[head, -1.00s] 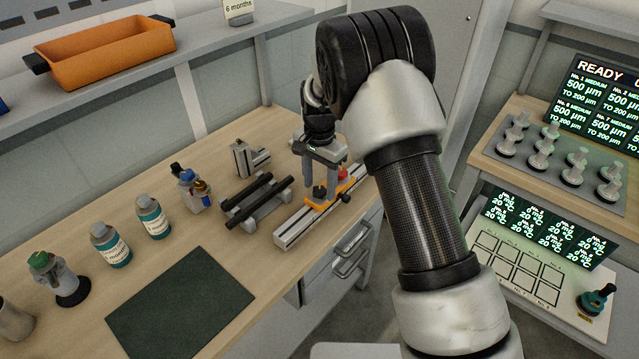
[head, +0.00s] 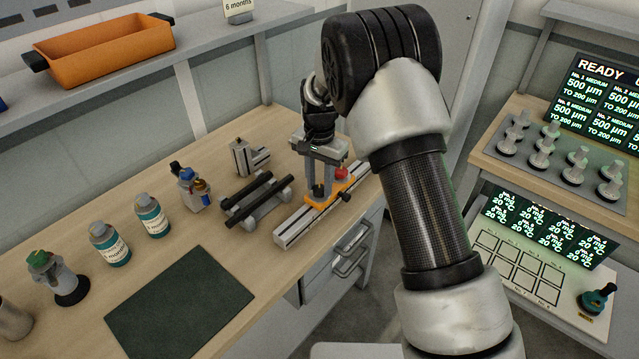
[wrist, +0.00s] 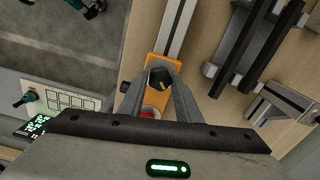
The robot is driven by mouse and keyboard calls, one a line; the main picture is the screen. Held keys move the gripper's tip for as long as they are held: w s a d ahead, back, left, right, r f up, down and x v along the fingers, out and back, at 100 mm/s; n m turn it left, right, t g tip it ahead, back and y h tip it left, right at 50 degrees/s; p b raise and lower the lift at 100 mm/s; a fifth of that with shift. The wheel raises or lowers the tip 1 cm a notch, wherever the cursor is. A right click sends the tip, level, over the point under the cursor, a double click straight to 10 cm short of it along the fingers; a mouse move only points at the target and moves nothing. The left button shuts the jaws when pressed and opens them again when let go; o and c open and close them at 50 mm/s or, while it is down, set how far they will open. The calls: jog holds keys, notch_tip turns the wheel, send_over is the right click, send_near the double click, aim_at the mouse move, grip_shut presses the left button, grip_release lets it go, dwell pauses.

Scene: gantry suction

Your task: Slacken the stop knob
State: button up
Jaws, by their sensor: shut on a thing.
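The stop knob (wrist: 160,78) is a dark knob with a yellow mark, on top of the orange stop block (wrist: 172,62). The block sits on a grey slotted rail (wrist: 179,22) and also shows in the head view (head: 314,206). My gripper (wrist: 160,84) points down at the block, its two fingers on either side of the knob and shut on it. In the head view my gripper (head: 320,190) stands upright over the block, and the fingers partly hide the knob.
A red round part (head: 341,173) and a small black side knob (head: 345,197) are close to my fingers. Two black bars on a stand (head: 256,200) and a metal block (head: 249,157) lie left of the rail. The dark green mat (head: 180,305) is bare.

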aim_at(319, 188)
jog(key=n+b, duration=0.1)
jog(key=n, duration=0.4)
jog(key=shift+n, duration=0.4)
dwell(0.3)
jog(key=o, duration=1.1)
jog(key=shift+c, duration=0.2)
jog(key=shift+r, duration=0.1)
notch_tip(319, 188, up, 17)
jog(key=shift+r, duration=0.2)
